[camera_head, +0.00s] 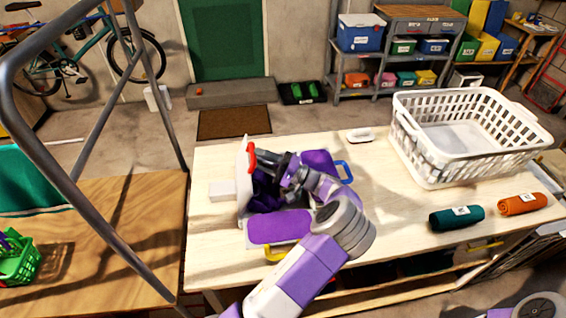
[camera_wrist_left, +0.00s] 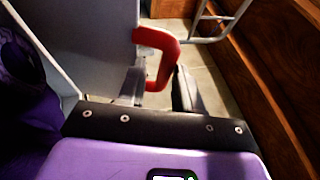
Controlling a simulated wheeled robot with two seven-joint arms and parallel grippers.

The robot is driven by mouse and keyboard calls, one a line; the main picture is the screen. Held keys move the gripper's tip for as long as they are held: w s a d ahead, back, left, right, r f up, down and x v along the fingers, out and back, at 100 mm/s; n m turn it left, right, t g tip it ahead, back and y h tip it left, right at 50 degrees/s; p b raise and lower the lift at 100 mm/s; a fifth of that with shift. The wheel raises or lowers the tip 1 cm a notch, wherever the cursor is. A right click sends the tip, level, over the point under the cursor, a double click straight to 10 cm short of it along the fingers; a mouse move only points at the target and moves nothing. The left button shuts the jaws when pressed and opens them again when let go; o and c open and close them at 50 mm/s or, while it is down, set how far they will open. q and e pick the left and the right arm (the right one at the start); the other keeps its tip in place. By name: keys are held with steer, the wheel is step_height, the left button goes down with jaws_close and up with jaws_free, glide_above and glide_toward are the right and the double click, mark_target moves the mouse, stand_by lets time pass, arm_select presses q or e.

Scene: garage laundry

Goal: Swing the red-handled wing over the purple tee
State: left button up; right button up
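A folding board lies on the pale table, with the purple tee (camera_head: 281,227) spread over it. The left wing (camera_head: 243,185) stands up on edge, roughly upright, with its red handle (camera_head: 251,158) at the top. My left gripper (camera_head: 259,160) is at this handle. In the left wrist view, the red handle (camera_wrist_left: 166,60) passes between the fingertips (camera_wrist_left: 158,88), which look closed on it. The grey wing panel (camera_wrist_left: 95,40) rises beside it, and dark purple cloth (camera_wrist_left: 22,85) hangs at the left. My arm hides part of the board and tee. My right gripper is not in view.
A blue handle (camera_head: 345,172) and a yellow handle (camera_head: 275,254) are on the board's other edges. A white basket (camera_head: 430,165), a teal roll (camera_head: 456,217) and an orange roll (camera_head: 522,203) occupy the table's right side. A grey metal frame (camera_head: 60,165) stands left.

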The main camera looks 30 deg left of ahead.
arm_select(q)
steer(key=d+r+v, duration=0.1)
steer(key=r+v, duration=0.2)
steer(key=v, duration=1.3)
steer(key=shift+r+p, duration=0.25)
steer(key=shift+p, duration=0.1)
steer(key=shift+w, duration=0.1)
